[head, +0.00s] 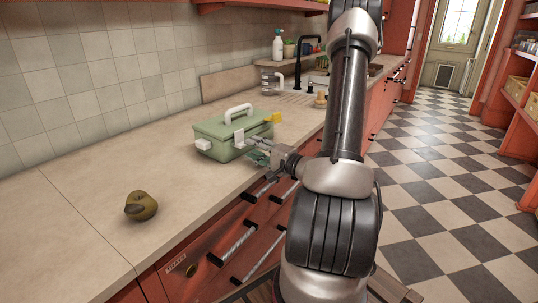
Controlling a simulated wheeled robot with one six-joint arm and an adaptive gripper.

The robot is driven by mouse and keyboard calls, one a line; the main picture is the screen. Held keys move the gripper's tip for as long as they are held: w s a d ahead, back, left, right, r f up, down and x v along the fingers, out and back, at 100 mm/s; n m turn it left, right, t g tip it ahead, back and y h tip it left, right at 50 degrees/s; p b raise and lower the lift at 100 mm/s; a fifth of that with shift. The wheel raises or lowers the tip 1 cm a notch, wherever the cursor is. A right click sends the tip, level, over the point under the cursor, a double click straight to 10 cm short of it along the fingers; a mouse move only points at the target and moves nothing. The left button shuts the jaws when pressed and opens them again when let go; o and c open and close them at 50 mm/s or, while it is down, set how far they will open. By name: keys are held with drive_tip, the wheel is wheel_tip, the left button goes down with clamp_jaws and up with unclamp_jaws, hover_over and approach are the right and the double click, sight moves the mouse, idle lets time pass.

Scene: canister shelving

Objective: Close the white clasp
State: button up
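A pale green box (215,132) with a white carrying handle (239,110) on its lid stands on the counter. A white clasp (239,137) is on its front side, near the middle. Another white piece (203,145) sticks out at the left end, and a yellow piece (273,118) at the right end. I cannot tell how far the clasp is turned. My gripper (257,156) is at the front of the box, just right of and below the white clasp. The fingers are small and partly blend with the box, so their opening and any contact are unclear.
The beige counter (70,230) is mostly clear left of the box. A dark olive, bird-like object (141,206) lies at the front left. A glass jug (272,82), a soap bottle (278,46) and a black tap (299,62) stand behind. Red drawers (215,250) with metal handles are below.

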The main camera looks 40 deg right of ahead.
drive_tip(key=v, duration=0.9)
